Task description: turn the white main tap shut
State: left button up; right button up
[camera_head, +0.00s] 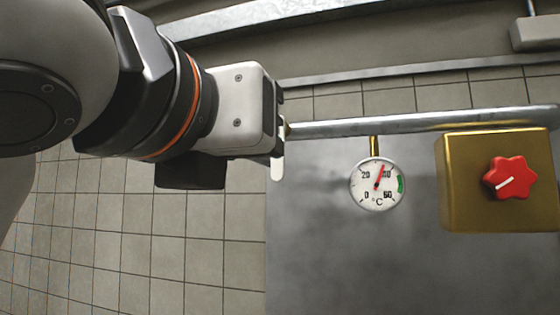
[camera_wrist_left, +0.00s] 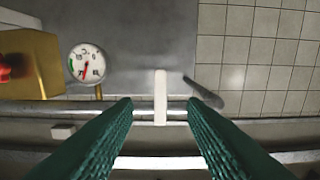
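The white main tap (camera_wrist_left: 161,97) is a flat bar-like handle that stands crosswise over the metal pipe in the left wrist view. In the head view only its lower end (camera_head: 277,169) shows below my left wrist; the rest is hidden behind my gripper. My left gripper (camera_wrist_left: 161,104) is open, its two green fingers on either side of the tap with a gap on both sides. I cannot tell how far the tap lies in depth from the fingertips. The fingers are hidden in the head view. My right gripper is not in view.
The metal pipe (camera_head: 420,123) runs right to a brass box (camera_head: 460,180) with a red knob (camera_head: 510,178). A round dial thermometer (camera_head: 377,185) hangs below the pipe, its red needle pointing up. A grey panel (camera_head: 320,260) and tiles (camera_head: 150,230) lie behind.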

aim_at(276, 162)
pick_arm(q)
jog(key=p+x, duration=0.5)
jog(key=x, duration=0.6)
jog(key=shift+p, duration=0.35)
jog(key=shift+w+d+f, duration=0.1)
jog(key=shift+w+d, duration=0.05)
jog(key=shift+w, duration=0.4)
grip_shut()
